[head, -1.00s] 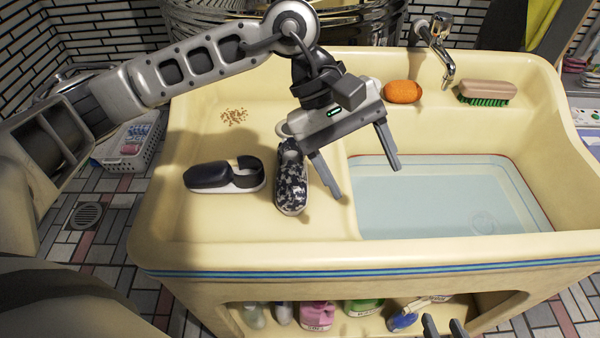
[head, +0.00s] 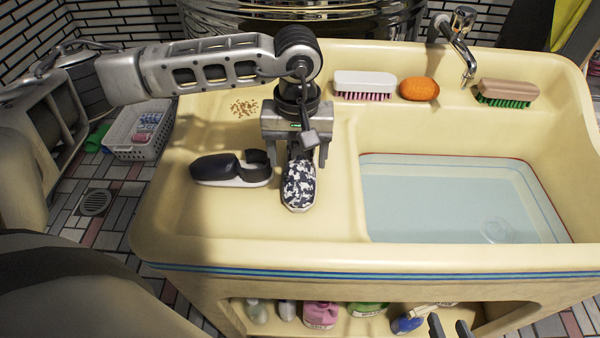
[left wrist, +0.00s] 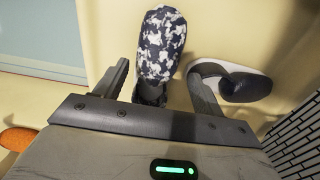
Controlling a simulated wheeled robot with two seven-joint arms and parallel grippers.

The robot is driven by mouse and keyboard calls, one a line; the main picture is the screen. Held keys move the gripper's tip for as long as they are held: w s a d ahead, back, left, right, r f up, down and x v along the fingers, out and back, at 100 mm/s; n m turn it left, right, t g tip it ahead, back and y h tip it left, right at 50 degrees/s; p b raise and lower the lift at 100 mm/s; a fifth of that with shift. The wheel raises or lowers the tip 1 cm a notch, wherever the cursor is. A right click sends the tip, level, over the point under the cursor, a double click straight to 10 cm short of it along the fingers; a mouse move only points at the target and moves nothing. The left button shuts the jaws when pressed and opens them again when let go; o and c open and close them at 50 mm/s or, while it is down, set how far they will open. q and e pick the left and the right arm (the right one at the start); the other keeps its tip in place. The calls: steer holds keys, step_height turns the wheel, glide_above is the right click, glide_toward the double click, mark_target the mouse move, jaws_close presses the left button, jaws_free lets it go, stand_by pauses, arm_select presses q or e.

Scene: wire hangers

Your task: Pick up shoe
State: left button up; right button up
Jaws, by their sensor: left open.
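A patterned black-and-white shoe (head: 298,187) stands on the left ledge of the cream sink; it also shows in the left wrist view (left wrist: 162,45). A dark shoe with a white sole (head: 222,170) lies just left of it, and appears at the right in the left wrist view (left wrist: 245,86). My left gripper (head: 298,160) is open over the rear end of the patterned shoe, one finger on each side, with gaps visible in the wrist view. The gripper hides the shoe's rear part. My right gripper (head: 450,326) shows only as two separated fingertips at the bottom edge.
The sink (head: 400,257) has a water-filled basin (head: 450,200) at right. A white brush (head: 365,84), an orange sponge (head: 419,88) and a brown brush (head: 507,91) line its back ledge near the tap (head: 460,45). Bottles stand on the shelf below.

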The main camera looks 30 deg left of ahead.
mark_target(300, 167)
arm_select(q)
steer(key=shift+w+d+f+p, duration=0.1)
steer(key=shift+w+f+p, duration=0.05)
steer(key=shift+f, duration=1.2)
steer(key=shift+w+f+p, duration=0.1)
steer(key=shift+f+p, duration=0.05)
steer(key=shift+f, duration=1.15)
steer(key=c, duration=1)
steer(key=shift+c, duration=0.3)
steer(key=shift+r, duration=0.2)
